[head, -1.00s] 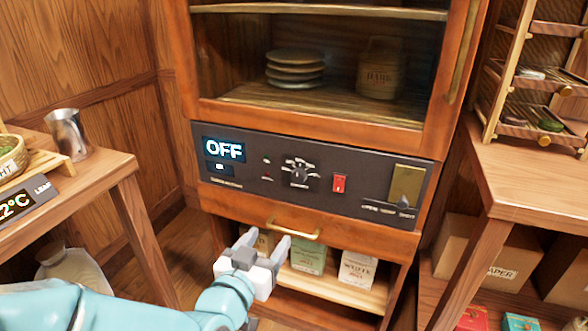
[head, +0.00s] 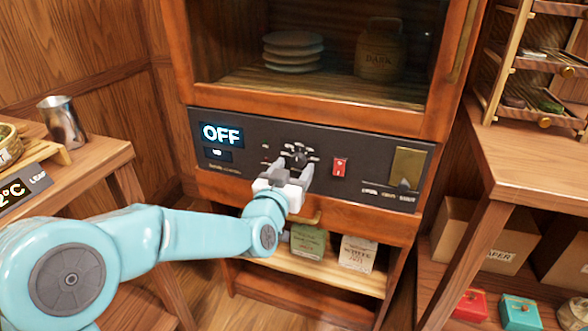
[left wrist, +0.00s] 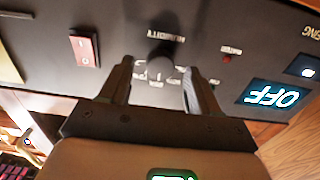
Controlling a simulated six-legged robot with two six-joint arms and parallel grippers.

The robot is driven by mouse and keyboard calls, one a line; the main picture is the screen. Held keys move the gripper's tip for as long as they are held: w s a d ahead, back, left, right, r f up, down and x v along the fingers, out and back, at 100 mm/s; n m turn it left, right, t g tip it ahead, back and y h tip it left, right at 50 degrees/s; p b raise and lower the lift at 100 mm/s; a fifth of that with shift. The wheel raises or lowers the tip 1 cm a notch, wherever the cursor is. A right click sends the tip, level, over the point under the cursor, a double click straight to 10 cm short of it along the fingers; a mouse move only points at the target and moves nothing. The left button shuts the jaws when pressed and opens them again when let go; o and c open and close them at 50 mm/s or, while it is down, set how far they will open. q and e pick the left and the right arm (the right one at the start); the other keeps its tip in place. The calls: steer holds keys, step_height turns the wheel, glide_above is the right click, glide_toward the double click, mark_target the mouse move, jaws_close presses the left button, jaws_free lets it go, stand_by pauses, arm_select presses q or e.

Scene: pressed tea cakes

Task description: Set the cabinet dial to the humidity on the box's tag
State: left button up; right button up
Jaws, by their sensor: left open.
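The wooden cabinet's dark control panel (head: 225,172) carries a black dial (head: 299,150) with white marks around it. The dial also shows in the left wrist view (left wrist: 160,58), upside down, near the word HUMIDITY. The panel's display (head: 222,134) reads OFF. My left gripper (head: 289,170) is open and empty in front of the dial. In the left wrist view its fingers (left wrist: 158,72) stand either side of the dial's lower edge; I cannot tell whether they touch it. A humidity tag on a box cannot be made out. My right gripper is out of view.
A red rocker switch (head: 340,167) sits right of the dial, with a brass plate (head: 407,164) beyond it. Wooden tables flank the cabinet.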

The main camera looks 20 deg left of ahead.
arm_select(q)
steer(key=shift+w, duration=0.7)
steer(key=c, duration=1)
steer(key=shift+f+n+b, duration=0.2)
steer(key=shift+n+b, duration=0.8)
steer(key=shift+b, duration=0.2)
steer(key=shift+c, duration=0.2)
steer(key=n+b, duration=0.2)
steer(key=n, duration=0.1)
steer(key=shift+b, duration=0.4)
steer(key=shift+r+n+b, duration=0.15)
steer(key=shift+n+b, duration=0.9)
steer(key=shift+n, duration=0.45)
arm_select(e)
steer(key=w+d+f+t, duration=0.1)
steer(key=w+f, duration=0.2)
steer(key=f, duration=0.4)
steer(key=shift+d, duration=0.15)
